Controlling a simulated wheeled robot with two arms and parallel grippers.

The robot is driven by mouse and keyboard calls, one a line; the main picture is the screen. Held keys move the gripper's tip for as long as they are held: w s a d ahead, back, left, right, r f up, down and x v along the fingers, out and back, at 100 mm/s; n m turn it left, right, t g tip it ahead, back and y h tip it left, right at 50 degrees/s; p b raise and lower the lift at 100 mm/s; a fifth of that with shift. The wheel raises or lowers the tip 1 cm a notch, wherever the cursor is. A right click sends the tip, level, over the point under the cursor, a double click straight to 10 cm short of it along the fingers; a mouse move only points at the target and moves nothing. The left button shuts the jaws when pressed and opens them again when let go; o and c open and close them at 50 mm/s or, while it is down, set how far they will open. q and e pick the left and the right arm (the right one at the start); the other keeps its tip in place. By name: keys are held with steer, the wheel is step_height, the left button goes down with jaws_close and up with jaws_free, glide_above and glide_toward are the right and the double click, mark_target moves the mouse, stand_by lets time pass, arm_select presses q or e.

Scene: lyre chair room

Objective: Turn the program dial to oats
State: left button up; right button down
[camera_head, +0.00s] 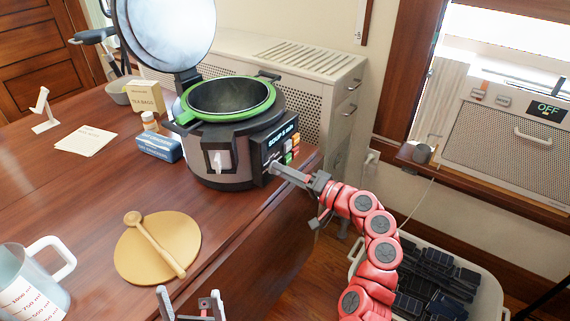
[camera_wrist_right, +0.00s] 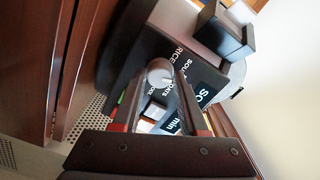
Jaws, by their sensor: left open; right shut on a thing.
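The multicooker (camera_head: 230,150) stands at the table's right edge with its lid (camera_head: 165,30) raised and its pot open. Its side panel has a display (camera_head: 281,133) that reads SOUP and a time in minutes, with coloured buttons below. I cannot tell where the dial points. My left gripper (camera_head: 190,298) is open and empty at the bottom edge.
A round board (camera_head: 130,258) with a wooden spoon (camera_head: 158,246) and a measuring jug (camera_head: 30,285) are at front left. A blue box (camera_head: 158,147) and tea bags box (camera_head: 145,97) stand left of the cooker. A crate (camera_head: 489,290) is beside the table.

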steer(key=shift+m+p, duration=4.65)
steer(key=shift+m, duration=0.85)
steer(key=shift+c, duration=2.2)
jaws_free()
steer(key=shift+d, duration=0.1)
steer(key=b+v, duration=0.1)
steer(key=v, duration=1.6)
steer(key=shift+b, duration=0.3)
